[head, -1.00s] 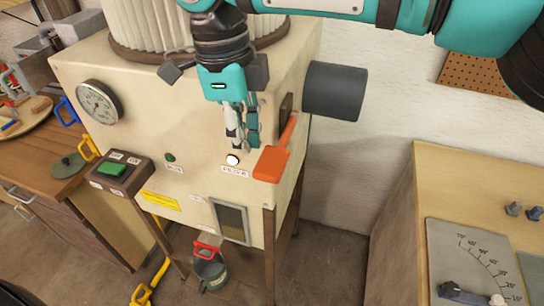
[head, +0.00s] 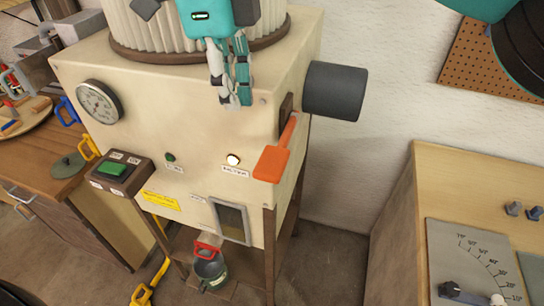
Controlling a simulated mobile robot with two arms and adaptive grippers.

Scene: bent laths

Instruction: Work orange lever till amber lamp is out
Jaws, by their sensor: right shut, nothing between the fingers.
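The orange lever (head: 271,163) sticks out from the right side of the cream machine (head: 150,110), its wide handle hanging down at the front right corner. The lamp (head: 233,160) on the machine's front glows whitish amber above a small label. My right gripper (head: 238,103) is shut and empty, fingers pointing down in front of the machine's upper front. It is above and left of the lever and apart from it. My left gripper is not in view.
A gauge (head: 99,101), a green lamp (head: 170,157) and a green button box (head: 112,169) are on the machine's left. A dark cylinder (head: 335,91) juts out above the lever. A cabinet with a dial panel (head: 475,262) stands at right; wall space between is clear.

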